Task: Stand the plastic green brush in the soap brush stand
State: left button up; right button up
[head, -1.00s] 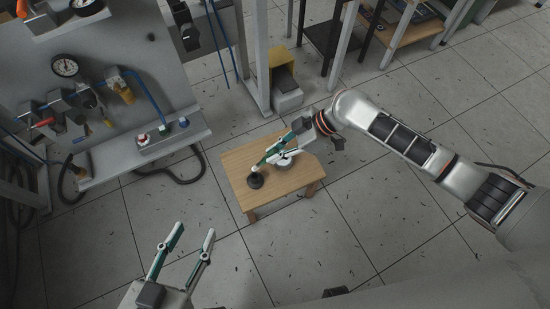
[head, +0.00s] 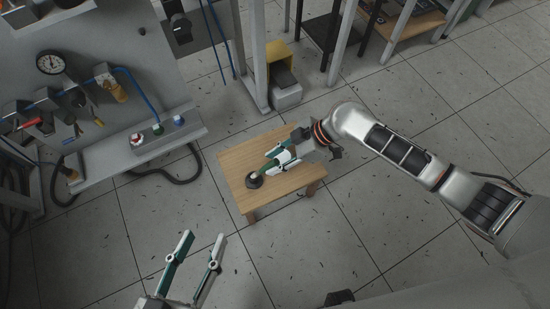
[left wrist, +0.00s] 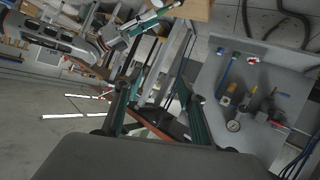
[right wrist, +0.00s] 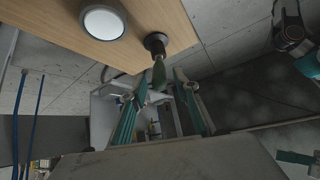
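The green brush (right wrist: 158,73) shows in the right wrist view as a slim green piece rising from a dark round piece (right wrist: 156,42) on the small wooden table. I cannot tell whether that dark piece is its head or a holder; it shows as a black disc (head: 254,181) in the head view. A round, white-topped item (right wrist: 102,22), possibly the soap brush stand, sits beside it on the table. My right gripper (head: 271,165) reaches over the table, fingers apart around the green piece, with no clear contact. My left gripper (head: 202,240) is open and empty, away from the table.
The wooden table (head: 235,160) stands alone on the tiled floor. A grey pneumatic panel (head: 95,165) with gauge and hoses is at the left. A yellow-and-grey box (head: 283,75) and metal posts stand behind the table.

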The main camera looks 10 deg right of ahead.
jog(key=shift+r, duration=0.1)
jog(key=shift+w+r, duration=0.1)
jog(key=shift+r, duration=0.15)
pick_arm(q)
jog(key=a+m+p, duration=0.1)
jog(key=a+m+y+p, duration=0.1)
jog(key=a+p, duration=0.1)
jog(key=shift+w+a+f+g+p, duration=0.1)
jog(key=shift+a+f+g+p, duration=0.1)
jog(key=shift+a+g+p, duration=0.1)
pick_arm(e)
jog(key=v, duration=1.2)
jog(key=shift+f, duration=0.1)
